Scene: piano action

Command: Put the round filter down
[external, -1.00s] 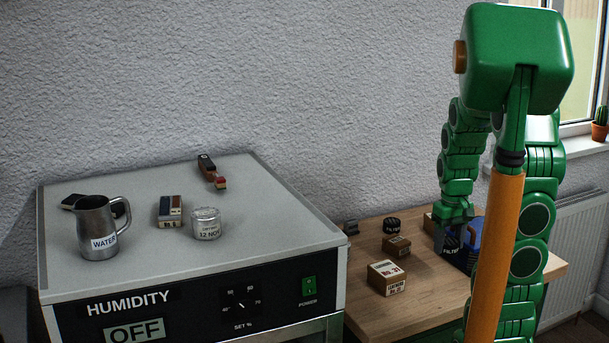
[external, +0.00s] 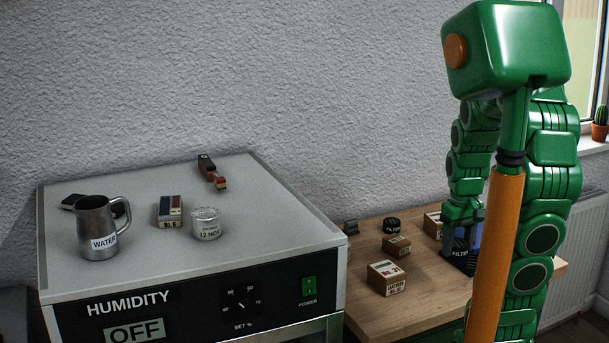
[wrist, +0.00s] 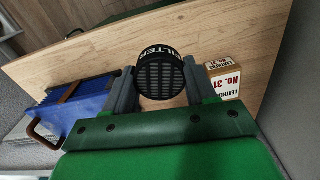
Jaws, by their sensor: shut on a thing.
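A black round filter (wrist: 158,75) with a ribbed face and FILTER lettering is between the two grey fingers of my gripper (wrist: 160,85) in the wrist view. My gripper (external: 461,236) is shut on it. In the external view, this filter (external: 460,249) is low over the right part of the wooden table (external: 420,292). I cannot tell whether it touches the wood. A second black filter (external: 392,223) sits on the table further left, near the wall.
A blue case (wrist: 75,105) with brown handles stands beside my gripper. A small leather box (wrist: 226,80) is on its other side. More small boxes (external: 386,280) (external: 397,246) stand on the table. The humidity cabinet (external: 270,225) is at left.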

